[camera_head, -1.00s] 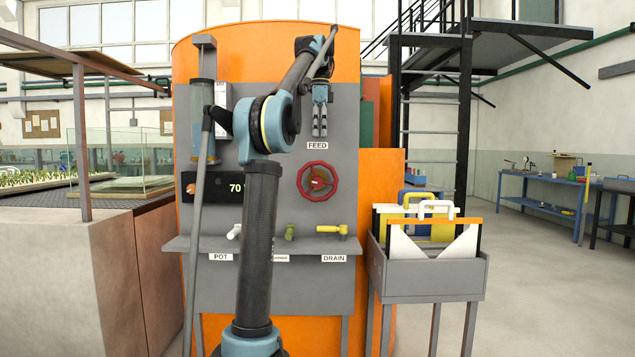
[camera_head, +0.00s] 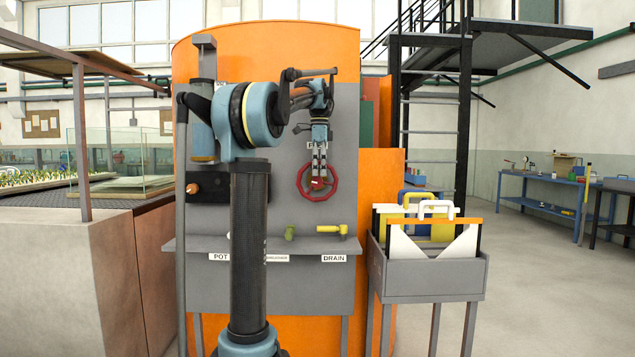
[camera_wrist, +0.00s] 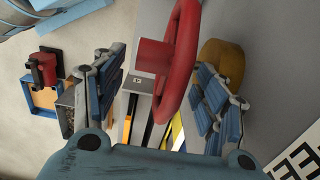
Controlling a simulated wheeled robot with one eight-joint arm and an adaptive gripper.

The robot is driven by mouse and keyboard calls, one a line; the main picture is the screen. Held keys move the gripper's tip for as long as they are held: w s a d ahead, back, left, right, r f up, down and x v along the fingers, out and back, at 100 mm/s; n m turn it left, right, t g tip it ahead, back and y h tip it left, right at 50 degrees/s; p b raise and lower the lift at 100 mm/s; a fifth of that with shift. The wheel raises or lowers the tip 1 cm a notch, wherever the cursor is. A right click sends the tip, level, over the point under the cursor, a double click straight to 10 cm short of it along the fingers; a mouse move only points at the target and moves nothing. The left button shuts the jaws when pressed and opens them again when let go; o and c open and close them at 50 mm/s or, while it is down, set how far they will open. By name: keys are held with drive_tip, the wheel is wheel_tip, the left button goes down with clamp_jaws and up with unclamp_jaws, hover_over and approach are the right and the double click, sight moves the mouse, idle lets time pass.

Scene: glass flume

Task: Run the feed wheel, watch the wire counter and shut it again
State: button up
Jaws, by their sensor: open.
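The red feed wheel (camera_head: 301,182) is on the grey panel above the shelf. In the wrist view its red rim (camera_wrist: 183,40) and hub (camera_wrist: 152,57) show between my fingers. My gripper (camera_head: 318,173) points down in front of the wheel, its fingertips overlapping the hub in the head view. In the wrist view my gripper (camera_wrist: 160,85) has its two blue-padded fingers spread apart on either side of the wheel; I cannot tell whether they touch it. The black counter display (camera_head: 213,187) is left of the wheel; my arm hides its digits. The gripper partly covers the FEED label.
A grey rack (camera_head: 428,275) with upright plates stands at right. A glass tank (camera_head: 120,160) is at left.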

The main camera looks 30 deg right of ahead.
sight(320, 177)
drive_tip(key=shift+f, duration=1.85)
drive_tip(key=c, duration=1.5)
drive_tip(key=shift+s, duration=0.1)
